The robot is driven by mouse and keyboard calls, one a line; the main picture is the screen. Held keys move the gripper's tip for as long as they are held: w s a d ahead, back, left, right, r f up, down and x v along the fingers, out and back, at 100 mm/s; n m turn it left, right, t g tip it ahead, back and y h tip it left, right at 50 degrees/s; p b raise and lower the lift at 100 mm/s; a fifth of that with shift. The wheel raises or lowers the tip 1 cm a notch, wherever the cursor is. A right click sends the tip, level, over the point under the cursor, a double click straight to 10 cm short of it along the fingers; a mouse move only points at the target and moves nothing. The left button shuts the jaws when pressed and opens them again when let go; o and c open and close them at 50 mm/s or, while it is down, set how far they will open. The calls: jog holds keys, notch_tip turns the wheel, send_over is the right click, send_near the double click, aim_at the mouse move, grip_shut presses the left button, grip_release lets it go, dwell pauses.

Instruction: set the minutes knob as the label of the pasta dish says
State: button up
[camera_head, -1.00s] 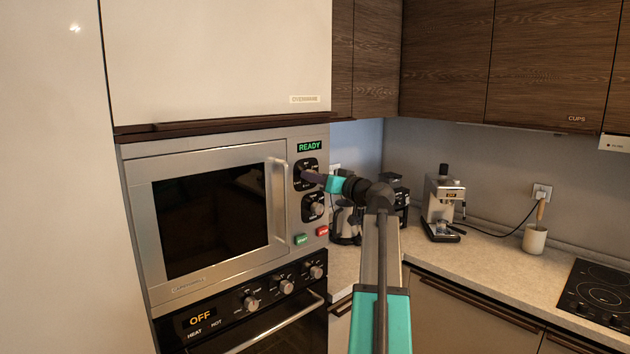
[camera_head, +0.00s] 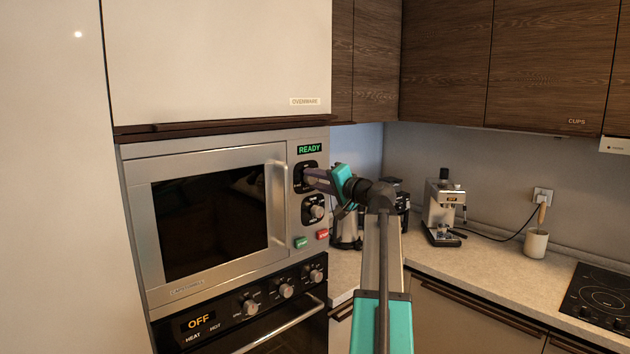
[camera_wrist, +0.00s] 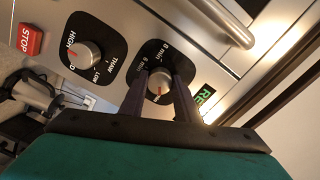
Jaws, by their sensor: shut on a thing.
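The microwave (camera_head: 210,215) is built into the cabinet on the left, and its green display (camera_head: 309,149) reads READY. My gripper (camera_head: 308,177) is at the upper knob of its control panel. In the wrist view the two dark fingers are shut on the minutes knob (camera_wrist: 159,83), one on each side. A red pointer mark shows on this knob, and "min" labels are around it.
The lower, power knob (camera_head: 317,211) sits just below, with HIGH, LOW and THAW marks. Green and red buttons (camera_head: 322,234) are under it. The microwave handle (camera_head: 276,203) stands out to the left. A coffee machine (camera_head: 443,210) stands on the right counter.

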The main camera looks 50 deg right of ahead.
jog(key=shift+m+p, duration=3)
jog(key=shift+m, duration=3.3)
jog(key=shift+y, duration=0.3)
jog(key=o, duration=1)
jog(key=shift+o, duration=0.2)
jog(key=shift+s, duration=0.1)
jog(key=s+b, duration=0.4)
jog(key=s, duration=0.9)
jog(key=shift+s+a+b, duration=0.35)
jog(key=shift+b, duration=0.05)
